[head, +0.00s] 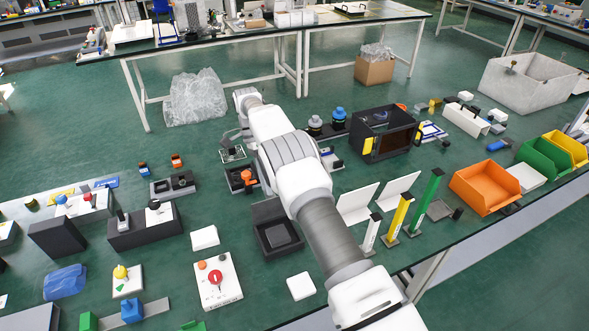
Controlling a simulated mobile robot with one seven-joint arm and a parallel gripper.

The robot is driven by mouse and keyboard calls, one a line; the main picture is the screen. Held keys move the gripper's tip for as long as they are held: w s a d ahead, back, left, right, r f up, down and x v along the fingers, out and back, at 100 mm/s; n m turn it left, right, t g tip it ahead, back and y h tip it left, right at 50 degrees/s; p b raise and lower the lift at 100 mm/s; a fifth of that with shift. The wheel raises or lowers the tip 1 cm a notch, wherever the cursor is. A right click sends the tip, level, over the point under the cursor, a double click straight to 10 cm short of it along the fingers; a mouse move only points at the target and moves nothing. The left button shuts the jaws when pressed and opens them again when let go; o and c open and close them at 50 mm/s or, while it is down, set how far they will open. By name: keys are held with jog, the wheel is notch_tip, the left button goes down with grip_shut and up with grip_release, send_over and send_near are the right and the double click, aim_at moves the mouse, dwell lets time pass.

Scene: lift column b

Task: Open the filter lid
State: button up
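I cannot tell for sure which thing is the filter lid. A dark square box (279,238) with a raised panel at its back stands left of my arm, near the middle of the bench. A black tray with an orange part (246,176) sits farther back, partly hidden by my arm. My arm reaches from the bottom right to the upper middle. My gripper (233,136) is small and dark at its far end, above or beside a small circuit board (232,154). The view is too small to show its fingers' state or any contact.
A black open-fronted case (384,133) stands right of my arm. Yellow (398,218) and green (427,200) posts stand nearer the right edge, by an orange bin (485,187). A white box with a red button (217,281) lies at front left. Bare green bench shows between things.

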jog(key=s+d+r, duration=0.3)
jog(key=d+r, duration=0.6)
jog(key=d, duration=0.2)
jog(key=shift+d+r, duration=0.25)
jog(key=shift+r, duration=0.15)
jog(key=shift+s+r, duration=0.1)
jog(key=s+d+r+n+t+y, duration=0.1)
jog(key=s+d+r+n+t, duration=0.2)
jog(key=s+r, duration=0.4)
jog(key=s+d+r+n+t+y, duration=0.1)
jog(key=s+r+n+t, duration=0.25)
jog(key=s+r, duration=0.4)
jog(key=s+n+t, duration=0.5)
jog(key=s+n, duration=0.3)
jog(key=s, duration=0.7)
jog(key=shift+d, duration=0.15)
